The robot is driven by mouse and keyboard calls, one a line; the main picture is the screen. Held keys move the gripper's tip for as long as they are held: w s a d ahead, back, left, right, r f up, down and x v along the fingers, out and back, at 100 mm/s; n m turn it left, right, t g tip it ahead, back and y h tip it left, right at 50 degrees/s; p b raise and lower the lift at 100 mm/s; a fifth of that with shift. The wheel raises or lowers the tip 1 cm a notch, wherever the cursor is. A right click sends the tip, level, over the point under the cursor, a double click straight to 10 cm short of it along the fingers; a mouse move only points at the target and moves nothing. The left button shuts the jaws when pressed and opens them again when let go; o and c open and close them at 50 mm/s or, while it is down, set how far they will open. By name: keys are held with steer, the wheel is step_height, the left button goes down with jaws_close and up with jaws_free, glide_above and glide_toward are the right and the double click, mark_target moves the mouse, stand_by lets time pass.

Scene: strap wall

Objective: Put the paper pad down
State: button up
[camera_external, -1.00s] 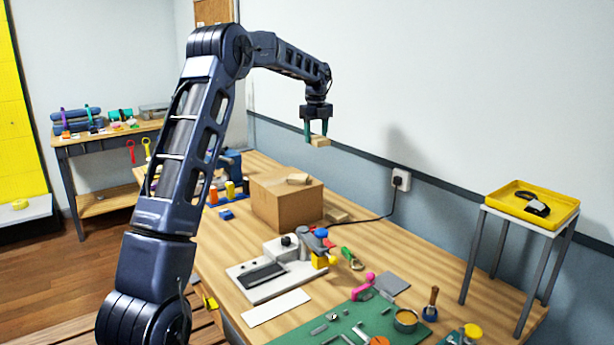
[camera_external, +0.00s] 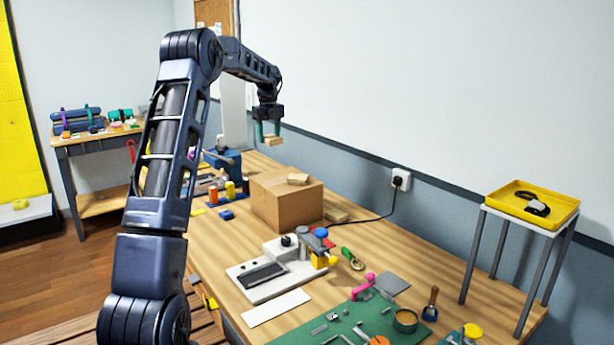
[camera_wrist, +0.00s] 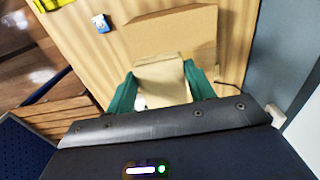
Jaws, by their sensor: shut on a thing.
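My gripper (camera_external: 269,131) has green fingers and is shut on a tan paper pad (camera_external: 273,141), held in the air above the back part of the workbench. In the wrist view the pad (camera_wrist: 162,84) sits between the two fingers (camera_wrist: 160,92). In that view a cardboard box (camera_wrist: 190,32) lies beyond the pad, and the pad hides part of it. In the external view the closed cardboard box (camera_external: 285,205) stands on the workbench (camera_external: 225,262), below the pad in the picture. A similar small tan block (camera_external: 298,179) lies on its top.
Another tan piece (camera_external: 337,215) lies right of the box. Orange and yellow spools (camera_external: 230,190) and a blue block (camera_external: 226,214) are at its left. A white-based device (camera_external: 272,270) stands in front. A black cord runs to a wall socket (camera_external: 400,178). Bare wood shows left of the device.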

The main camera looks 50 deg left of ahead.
mark_target(271, 176)
step_height(271, 176, down, 13)
steer(key=shift+f, duration=0.1)
stand_by(0.5)
steer(key=shift+f, duration=0.15)
steer(key=o, duration=0.9)
steer(key=shift+o, duration=0.2)
step_height(271, 176, up, 12)
steer(key=shift+r, duration=0.15)
